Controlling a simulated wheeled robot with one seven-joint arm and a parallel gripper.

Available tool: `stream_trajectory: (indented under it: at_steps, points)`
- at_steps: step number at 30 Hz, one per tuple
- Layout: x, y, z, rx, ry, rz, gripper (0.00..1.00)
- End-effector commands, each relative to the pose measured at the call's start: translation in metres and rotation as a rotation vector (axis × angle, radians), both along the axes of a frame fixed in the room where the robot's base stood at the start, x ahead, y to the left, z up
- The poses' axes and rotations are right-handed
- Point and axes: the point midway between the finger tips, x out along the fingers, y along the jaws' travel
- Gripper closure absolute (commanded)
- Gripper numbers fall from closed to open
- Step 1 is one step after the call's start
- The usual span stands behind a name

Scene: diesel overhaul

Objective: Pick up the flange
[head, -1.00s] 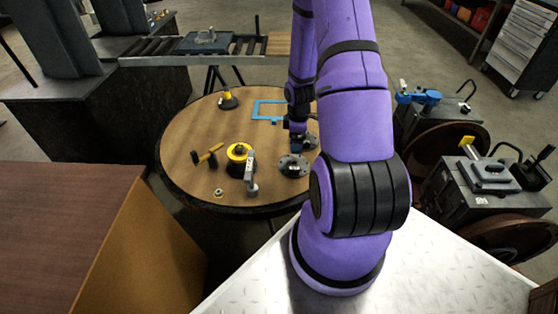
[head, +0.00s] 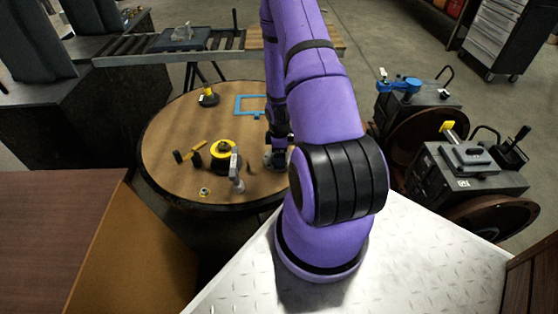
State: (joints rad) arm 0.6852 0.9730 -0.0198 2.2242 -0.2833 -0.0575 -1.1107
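A round grey flange (head: 268,162) lies on the round wooden table, near its front right side. It shows only in part, at the lower end of my arm. My gripper (head: 276,153) is down at the flange, pointing downward. My arm's large elbow joint covers the right side of this spot. The fingers are too small and too hidden to tell if they are open or touching the flange.
The round table (head: 165,130) also holds a yellow-topped black part (head: 226,148), a grey upright tool (head: 236,172), a hammer (head: 190,152), a small ring (head: 204,191), a blue frame (head: 239,106) and a yellow-and-black piece (head: 209,97). A brown cabinet (head: 60,210) stands front left.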

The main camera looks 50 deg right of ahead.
Motion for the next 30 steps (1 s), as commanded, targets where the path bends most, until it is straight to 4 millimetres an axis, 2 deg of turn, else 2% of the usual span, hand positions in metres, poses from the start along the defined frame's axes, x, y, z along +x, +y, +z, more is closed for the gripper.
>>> stream_trajectory:
  at_steps: [3, 6, 15, 16, 20, 21, 30]
  points:
    - [0.000, 0.000, -0.016, 0.002, 0.001, -0.002, 0.00]
    - [0.000, 0.000, -0.024, 0.001, 0.001, -0.001, 0.00]
    - [0.000, 0.000, -0.028, 0.000, 0.000, 0.000, 0.00]
    - [0.000, 0.000, -0.028, 0.000, 0.000, 0.000, 0.02]
    - [0.000, 0.000, -0.028, 0.000, 0.000, -0.001, 0.32]
    - [0.000, 0.000, -0.028, 0.000, 0.000, -0.001, 0.35]
    - [0.002, 0.000, -0.026, -0.001, -0.001, -0.001, 0.34]
